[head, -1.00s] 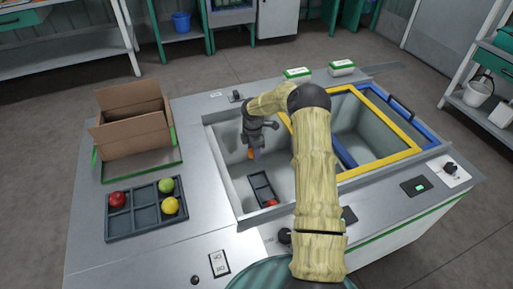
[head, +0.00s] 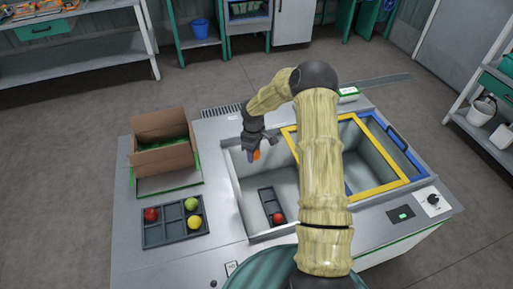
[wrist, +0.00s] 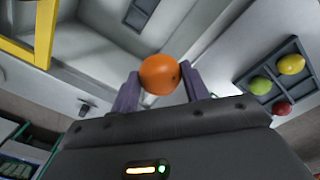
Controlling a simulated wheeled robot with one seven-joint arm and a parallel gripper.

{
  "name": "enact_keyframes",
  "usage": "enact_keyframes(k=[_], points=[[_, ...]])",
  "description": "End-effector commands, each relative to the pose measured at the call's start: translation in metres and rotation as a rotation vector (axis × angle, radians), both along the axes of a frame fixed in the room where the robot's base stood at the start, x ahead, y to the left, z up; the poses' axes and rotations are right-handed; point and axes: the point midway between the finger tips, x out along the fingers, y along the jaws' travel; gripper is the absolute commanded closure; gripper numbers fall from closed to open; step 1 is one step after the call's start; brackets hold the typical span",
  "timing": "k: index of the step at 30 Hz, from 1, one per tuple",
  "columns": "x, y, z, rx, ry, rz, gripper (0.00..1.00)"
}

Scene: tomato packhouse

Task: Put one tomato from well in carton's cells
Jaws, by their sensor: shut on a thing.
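My gripper (head: 252,150) is shut on an orange tomato (head: 257,155) and holds it over the far left part of the grey well (head: 235,190). In the wrist view the orange tomato (wrist: 160,74) sits between the two purple fingers. A small dark tray (head: 265,197) lies on the well floor, with a red tomato (head: 278,217) in its near end. The open cardboard carton (head: 163,161) stands on the counter left of the well. Green shows inside it, but its cells cannot be made out.
A dark celled tray (head: 165,233) on the counter before the carton holds a red (head: 151,214), a green (head: 192,204) and a yellow tomato (head: 194,222). A yellow-framed bin (head: 375,190) is right of the well. Counter between carton and well is clear.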

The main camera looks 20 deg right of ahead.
Motion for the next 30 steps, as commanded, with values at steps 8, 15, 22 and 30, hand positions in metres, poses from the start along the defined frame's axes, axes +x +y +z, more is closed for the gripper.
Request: enact_keyframes(k=[8,15,22,30], points=[[-0.017,0.014,0.075,0.003,0.000,-0.213,0.65],[-0.033,0.024,0.128,0.006,0.001,-0.403,0.65],[-0.048,0.034,0.180,0.010,0.002,-0.586,0.65],[-0.065,0.042,0.232,0.015,0.004,-0.788,0.65]])
